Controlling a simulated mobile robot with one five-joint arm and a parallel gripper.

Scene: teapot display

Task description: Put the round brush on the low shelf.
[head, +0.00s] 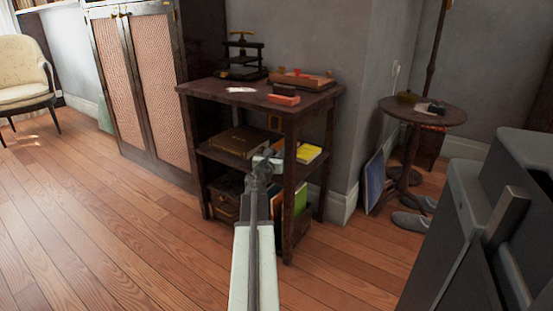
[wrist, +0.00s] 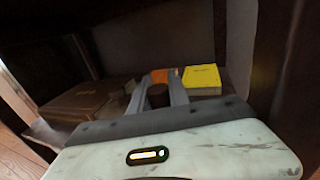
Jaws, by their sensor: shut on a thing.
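My gripper (head: 267,158) reaches in at the front of the dark wooden stand, at the height of its middle shelf (head: 222,158). In the wrist view, my gripper's two grey fingers (wrist: 158,91) are shut on a dark brown round thing (wrist: 158,96), which looks like the round brush. Its underside is hidden, so I cannot tell whether it touches the shelf. In the head view the gripper hides it. The shelf (wrist: 46,132) holds a brown box (wrist: 85,102) to the left and a yellow book (wrist: 203,78) to the right.
An orange thing (wrist: 174,76) shows behind the fingers. Stand legs (head: 290,190) and the stand's top (head: 215,90) frame the opening. Below are a crate and upright books (head: 300,196). A round side table (head: 440,114) stands to the right. Open floor lies to the left.

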